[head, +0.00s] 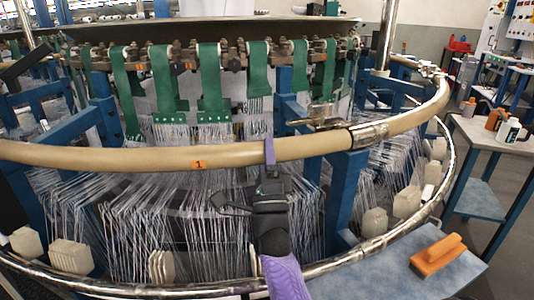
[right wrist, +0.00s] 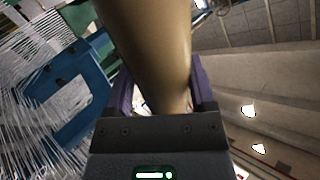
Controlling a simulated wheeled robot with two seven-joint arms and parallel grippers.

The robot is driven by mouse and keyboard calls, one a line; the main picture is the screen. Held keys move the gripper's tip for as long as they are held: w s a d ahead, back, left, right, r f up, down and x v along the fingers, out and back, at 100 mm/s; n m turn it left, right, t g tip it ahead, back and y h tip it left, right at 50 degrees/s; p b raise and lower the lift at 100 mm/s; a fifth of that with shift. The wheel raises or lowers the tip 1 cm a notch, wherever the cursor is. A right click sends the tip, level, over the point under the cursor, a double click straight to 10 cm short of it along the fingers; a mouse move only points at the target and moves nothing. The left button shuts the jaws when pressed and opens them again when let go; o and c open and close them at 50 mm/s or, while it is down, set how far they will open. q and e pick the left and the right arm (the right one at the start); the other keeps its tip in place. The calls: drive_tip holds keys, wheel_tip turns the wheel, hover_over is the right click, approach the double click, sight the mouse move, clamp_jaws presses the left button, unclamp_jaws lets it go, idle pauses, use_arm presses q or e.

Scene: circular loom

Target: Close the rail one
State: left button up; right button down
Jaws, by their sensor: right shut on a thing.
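Rail one (head: 215,156) is a thick tan curved tube with an orange tag marked 1 (head: 199,165). It runs across the front of the loom in the head view. Its right end meets a shiny metal sleeve (head: 370,132) near the tan rail section (head: 425,112) on the right; I cannot tell whether a gap is left there. My right gripper (head: 269,151) has its purple fingers around rail one, right of the tag. In the right wrist view the tube (right wrist: 150,50) lies between both fingers (right wrist: 160,95). My left gripper is not in view.
A metal latch piece (head: 318,120) sits by the sleeve. A lower chrome ring (head: 330,262) curves around the loom, with white threads behind. A side table (head: 490,135) holds bottles.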

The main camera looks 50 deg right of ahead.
drive_tip(key=shift+c, duration=0.7)
unclamp_jaws()
drive_tip(key=shift+w+f+y, duration=0.3)
drive_tip(key=shift+f, duration=0.25)
drive_tip(key=shift+o, duration=0.7)
drive_tip(key=shift+r, duration=0.1)
drive_tip(key=p+v, duration=0.1)
drive_tip(key=v, duration=0.9)
